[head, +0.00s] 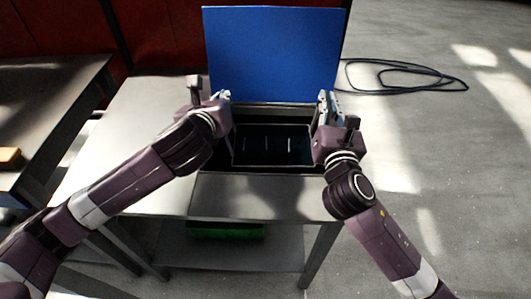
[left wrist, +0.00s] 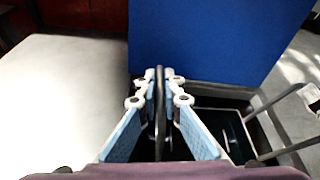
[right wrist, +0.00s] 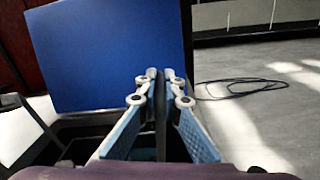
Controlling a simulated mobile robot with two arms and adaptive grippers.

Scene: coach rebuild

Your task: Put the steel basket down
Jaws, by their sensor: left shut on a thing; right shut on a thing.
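The steel basket (head: 272,153) is a dark, thin-rimmed rectangular basket between my two grippers in the head view. It looks to be inside or just over a dark box (head: 270,171) with a blue lid (head: 272,52) standing up behind; whether its base touches is hidden. My left gripper (head: 220,97) is shut on the basket's left side; in the left wrist view its fingers (left wrist: 160,78) pinch a dark upright bar. My right gripper (head: 325,100) is shut on the right side; in the right wrist view its fingers (right wrist: 158,80) pinch a similar bar.
The box stands on a steel table (head: 135,120) with bare top to its left. A green object (head: 228,231) lies on the shelf below. Another bench (head: 45,88) stands at the left. A dark cable (head: 410,70) lies on the floor at the right.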

